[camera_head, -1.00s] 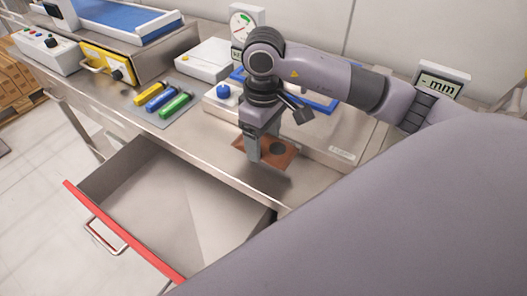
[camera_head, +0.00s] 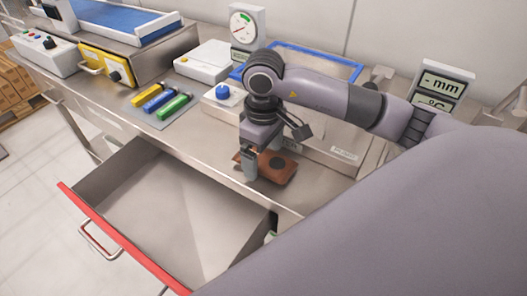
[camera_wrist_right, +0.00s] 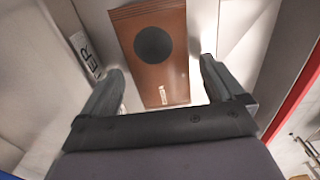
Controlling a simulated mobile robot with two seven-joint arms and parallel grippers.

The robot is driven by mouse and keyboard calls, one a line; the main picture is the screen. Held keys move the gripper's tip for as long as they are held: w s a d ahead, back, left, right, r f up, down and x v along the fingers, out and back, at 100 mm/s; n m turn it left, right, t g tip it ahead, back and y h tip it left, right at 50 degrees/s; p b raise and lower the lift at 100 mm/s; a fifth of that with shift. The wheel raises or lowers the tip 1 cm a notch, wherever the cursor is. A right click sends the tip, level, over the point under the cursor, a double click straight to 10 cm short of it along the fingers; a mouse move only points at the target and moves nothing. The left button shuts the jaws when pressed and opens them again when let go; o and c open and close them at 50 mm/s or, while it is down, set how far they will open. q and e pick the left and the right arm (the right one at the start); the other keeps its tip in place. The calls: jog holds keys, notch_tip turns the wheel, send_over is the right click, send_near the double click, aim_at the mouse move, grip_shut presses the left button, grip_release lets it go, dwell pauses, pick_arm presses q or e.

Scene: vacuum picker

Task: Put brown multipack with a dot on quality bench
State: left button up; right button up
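The brown multipack (camera_head: 279,168) is a flat reddish-brown box with a dark round dot. It is on or just above the steel bench top (camera_head: 215,143), near the front edge; I cannot tell if it touches. My right gripper (camera_head: 250,172) points down beside its left end and hides part of it. In the right wrist view the pack (camera_wrist_right: 153,45) shows its dot and a small label beyond and between the spread fingers of the gripper (camera_wrist_right: 160,72). The fingers stand apart from its sides. My left gripper is not in view.
An open drawer (camera_head: 180,205) with a red front juts out below the bench. On the bench are coloured cylinders (camera_head: 160,102), a white box (camera_head: 202,60), a dial gauge (camera_head: 247,27), a blue-rimmed tray (camera_head: 315,58) and a display (camera_head: 442,85). The bench front-left is clear.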

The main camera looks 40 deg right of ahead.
aim_at(263, 156)
jog(key=shift+r, duration=0.1)
jog(key=shift+r+p, duration=0.25)
jog(key=shift+p, duration=0.15)
notch_tip(263, 156, up, 6)
jog(key=p, duration=0.2)
jog(key=shift+f+p, duration=0.2)
jog(key=shift+p, duration=0.1)
notch_tip(263, 156, up, 6)
jog(key=shift+s, duration=0.1)
